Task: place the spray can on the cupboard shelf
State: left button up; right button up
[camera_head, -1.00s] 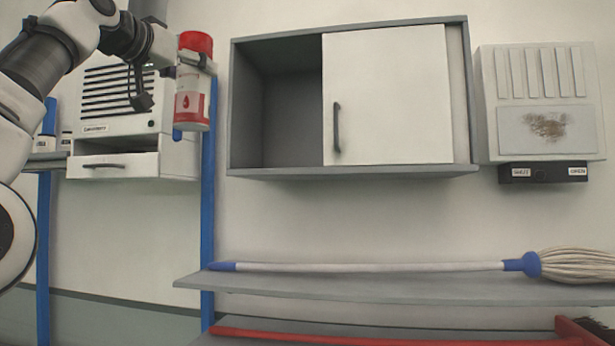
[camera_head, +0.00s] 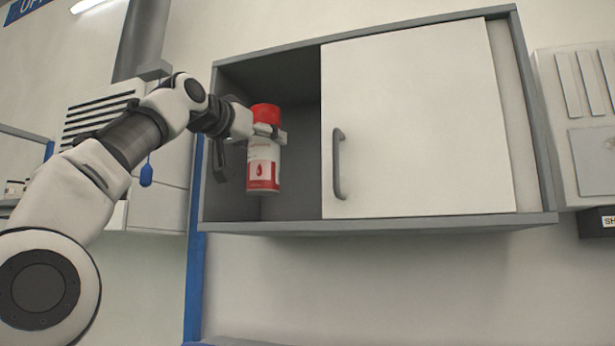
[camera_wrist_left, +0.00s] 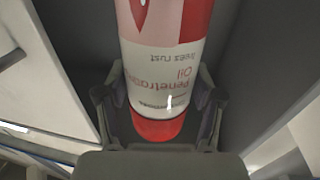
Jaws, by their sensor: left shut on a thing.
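The spray can (camera_head: 263,163) is white and red with a red cap. My left gripper (camera_head: 268,133) is shut on it near the cap and holds it upright. In the head view it appears in front of the open left bay of the grey cupboard (camera_head: 300,228); whether its base touches the shelf I cannot tell. In the left wrist view the can (camera_wrist_left: 165,60) lies between the two fingers (camera_wrist_left: 158,105), its lettering upside down. The cupboard's white sliding door (camera_head: 420,120) covers the right part. My right gripper is not in view.
The door has a dark handle (camera_head: 338,163) just right of the open bay. A vented white unit (camera_head: 95,125) is behind my left arm. A blue post (camera_head: 194,270) stands below the cupboard's left edge. Another white unit (camera_head: 585,130) hangs at the right.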

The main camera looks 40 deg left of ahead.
aim_at(263, 177)
pick_arm(q)
jog(key=w+d+f+p, duration=0.1)
jog(key=w+f+p, duration=0.1)
jog(key=w, duration=0.4)
jog(key=w+d+f+p, duration=0.1)
jog(key=w+d+f, duration=0.1)
jog(key=w, duration=0.4)
jog(key=shift+d+f+p, duration=0.25)
jog(key=shift+f+p, duration=0.15)
jog(key=shift+f, duration=0.25)
jog(key=o, duration=1.1)
jog(key=shift+w+f, duration=0.1)
jog(key=shift+w, duration=0.05)
jog(key=shift+o, duration=0.2)
jog(key=s+b, duration=0.1)
jog(key=b, duration=0.1)
jog(key=s+b, duration=0.1)
jog(key=b, duration=0.1)
jog(key=s+f+b, duration=0.1)
jog(key=b, duration=0.2)
jog(key=shift+s+d, duration=0.3)
jog(key=shift+s, duration=0.05)
jog(key=s+d+r+b, duration=0.1)
jog(key=s+b, duration=0.4)
jog(key=s, duration=0.3)
jog(key=shift+s+d+r, duration=0.15)
jog(key=shift+s, duration=0.2)
